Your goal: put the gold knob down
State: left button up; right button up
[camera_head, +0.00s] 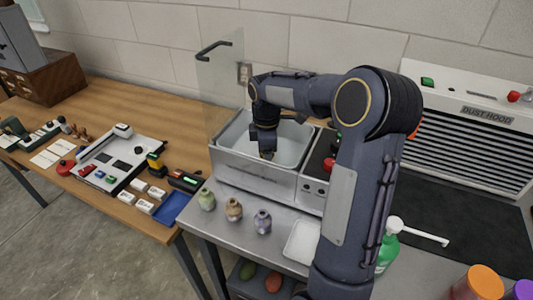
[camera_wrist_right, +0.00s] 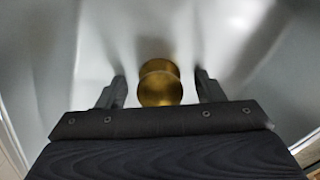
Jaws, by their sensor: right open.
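The gold knob (camera_wrist_right: 160,90) shows in the right wrist view, round and brassy, between the two fingers of my right gripper (camera_wrist_right: 160,77). A gap shows on each side of it, so the fingers are open and not closed on it. The pale surface behind it appears to be the inside of the basin. In the head view my right gripper (camera_head: 267,153) reaches down into the open metal basin (camera_head: 246,176); the knob is mostly hidden there. My left gripper is not in view.
The basin's clear lid (camera_head: 220,80) stands raised at its left. Several small vases (camera_head: 234,210) and a white tray (camera_head: 302,241) stand in front. A green bottle (camera_head: 387,251) and the dust hood (camera_head: 467,140) are at right. A wooden table (camera_head: 110,95) is at left.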

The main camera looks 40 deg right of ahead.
notch_tip(320, 180, up, 12)
jog(key=s+a+m+t+y, duration=0.25)
jog(key=s+a+m, duration=0.35)
jog(key=s+a, duration=0.45)
jog(key=s+a+f+m+t, duration=0.1)
jog(key=s+a+f+m, duration=0.2)
jog(key=s, duration=0.3)
jog(key=s+a+f+m+t+y, duration=0.1)
jog(key=s+a+f+m+t, duration=0.1)
jog(key=s, duration=0.4)
jog(key=a+f+m, duration=0.1)
jog(key=a, duration=0.1)
jog(key=shift+a+f+m+p, duration=0.3)
jog(key=shift+f+m+p, duration=0.05)
jog(key=shift+f+m, duration=0.05)
